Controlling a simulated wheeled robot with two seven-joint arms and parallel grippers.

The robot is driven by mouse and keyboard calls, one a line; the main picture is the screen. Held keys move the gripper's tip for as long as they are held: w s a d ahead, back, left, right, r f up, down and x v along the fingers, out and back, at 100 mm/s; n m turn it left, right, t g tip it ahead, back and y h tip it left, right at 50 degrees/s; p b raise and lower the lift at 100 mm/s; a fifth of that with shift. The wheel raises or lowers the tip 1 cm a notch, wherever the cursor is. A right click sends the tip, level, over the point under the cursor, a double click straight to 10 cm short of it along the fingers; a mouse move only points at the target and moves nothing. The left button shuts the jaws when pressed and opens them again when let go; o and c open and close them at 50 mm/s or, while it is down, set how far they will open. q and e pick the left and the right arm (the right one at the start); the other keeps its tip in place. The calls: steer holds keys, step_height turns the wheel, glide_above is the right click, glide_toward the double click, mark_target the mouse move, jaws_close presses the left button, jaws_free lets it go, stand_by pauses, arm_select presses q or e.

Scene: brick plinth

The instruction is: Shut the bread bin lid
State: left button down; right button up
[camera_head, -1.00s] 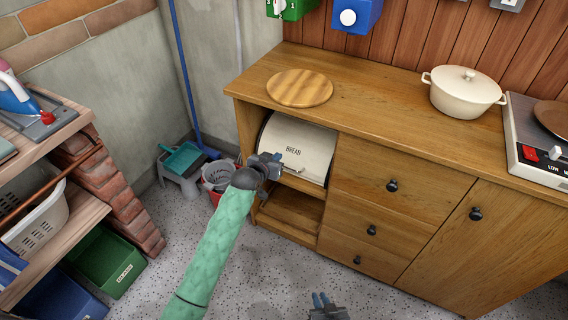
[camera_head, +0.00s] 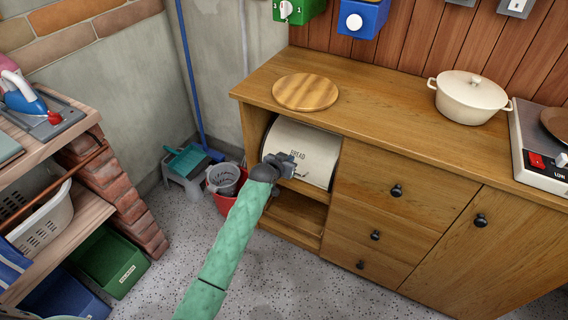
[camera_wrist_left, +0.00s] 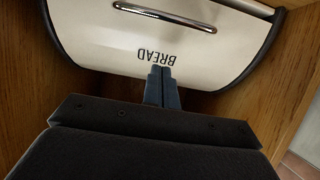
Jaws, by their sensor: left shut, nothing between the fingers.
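The bread bin (camera_head: 326,170) sits in the upper left compartment of the wooden cabinet. Its cream curved lid (camera_head: 316,146) carries the word BREAD and covers much of the front; I cannot tell whether it is fully shut. In the left wrist view the lid (camera_wrist_left: 205,50) appears upside down, with a metal handle (camera_wrist_left: 165,15) and a dark rim. My left gripper (camera_head: 294,160) is in front of the lid, fingers shut and empty. In the left wrist view its fingertips (camera_wrist_left: 161,72) are at the lettering; contact is unclear. My right gripper is out of view.
The cabinet top (camera_head: 385,105) holds a round board (camera_head: 305,92), a cream pot (camera_head: 470,97) and a hob (camera_head: 540,150). An open compartment (camera_head: 298,212) lies below the bin, with drawers to the right. A red bucket (camera_head: 224,202) stands left on the floor.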

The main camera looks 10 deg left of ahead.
arm_select(q)
steer(key=shift+x, duration=1.15)
steer(key=shift+s+a+f, duration=0.15)
steer(key=shift+s+f, duration=0.3)
steer(key=shift+f, duration=0.15)
steer(key=shift+s+a+f, duration=0.15)
steer(key=shift+s+f, duration=0.35)
steer(key=shift+f, duration=0.1)
steer(key=shift+s+f, duration=0.25)
steer(key=shift+f, duration=0.05)
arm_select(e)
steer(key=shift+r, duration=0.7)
arm_select(q)
steer(key=shift+a+f+p, duration=0.1)
steer(key=shift+p, duration=0.25)
